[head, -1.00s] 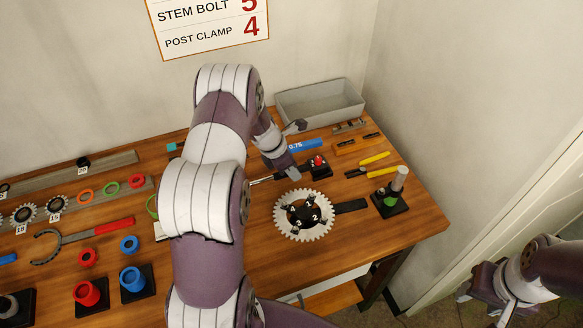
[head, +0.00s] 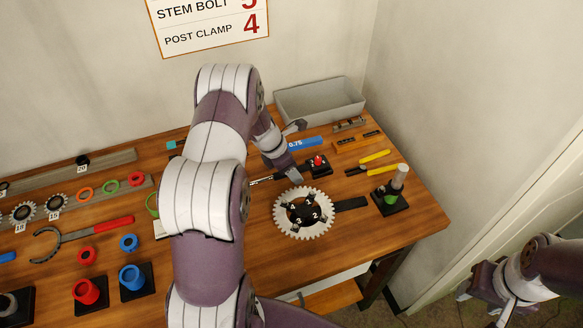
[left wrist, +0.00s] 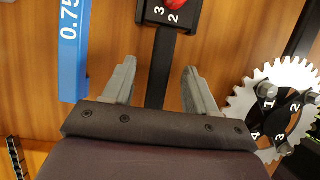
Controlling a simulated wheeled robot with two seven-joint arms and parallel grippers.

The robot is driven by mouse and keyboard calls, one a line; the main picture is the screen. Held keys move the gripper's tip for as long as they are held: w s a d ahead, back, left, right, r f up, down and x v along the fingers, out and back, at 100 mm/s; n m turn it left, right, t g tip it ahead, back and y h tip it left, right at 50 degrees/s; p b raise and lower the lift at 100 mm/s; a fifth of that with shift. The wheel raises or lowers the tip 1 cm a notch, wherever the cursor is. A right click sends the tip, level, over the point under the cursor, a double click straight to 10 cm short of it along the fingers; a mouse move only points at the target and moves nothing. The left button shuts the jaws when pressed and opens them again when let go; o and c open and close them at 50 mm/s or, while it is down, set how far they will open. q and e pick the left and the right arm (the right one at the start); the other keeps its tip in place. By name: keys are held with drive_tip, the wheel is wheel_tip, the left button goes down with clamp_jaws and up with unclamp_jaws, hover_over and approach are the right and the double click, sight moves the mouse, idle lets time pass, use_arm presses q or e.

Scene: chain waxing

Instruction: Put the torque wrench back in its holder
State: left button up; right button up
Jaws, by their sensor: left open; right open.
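A long thin dark bar (left wrist: 159,75), which looks like the torque wrench, runs from a black block with a red knob (head: 318,163) on the bench. It also shows in the head view, partly hidden behind my left arm. My left gripper (left wrist: 160,68) is open, with one finger on each side of the bar and a gap on both sides. In the head view my left gripper (head: 296,152) is low over the bench beside the block. I cannot tell which thing is the wrench's holder. My right gripper (head: 486,306) is open and empty, off the bench at the lower right.
A blue gauge marked 0.75 (left wrist: 72,50) lies close to the left finger in the wrist view. A toothed chainring (head: 303,213) lies in front of the block. A black-based post (head: 391,196), yellow-handled pliers (head: 374,157) and a grey bin (head: 320,102) are to the right.

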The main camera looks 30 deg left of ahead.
sight(274, 174)
use_arm(q)
drive_tip(key=b+v, duration=0.1)
drive_tip(key=v, duration=1.1)
drive_tip(key=shift+r, duration=0.35)
drive_tip(key=shift+s, duration=0.1)
drive_tip(key=s+d+m+g+y, duration=0.1)
drive_tip(key=s+d+m, duration=0.6)
drive_tip(key=m, duration=0.7)
drive_tip(key=s+d+r+m+y, duration=0.1)
drive_tip(key=s+d+m+y, duration=0.1)
drive_tip(key=s+d+m, duration=0.6)
drive_tip(key=s+m, duration=0.1)
drive_tip(key=m, duration=0.5)
drive_tip(key=shift+s+d+r+g, duration=0.2)
drive_tip(key=shift+r+g, duration=0.15)
drive_tip(key=shift+g, duration=0.05)
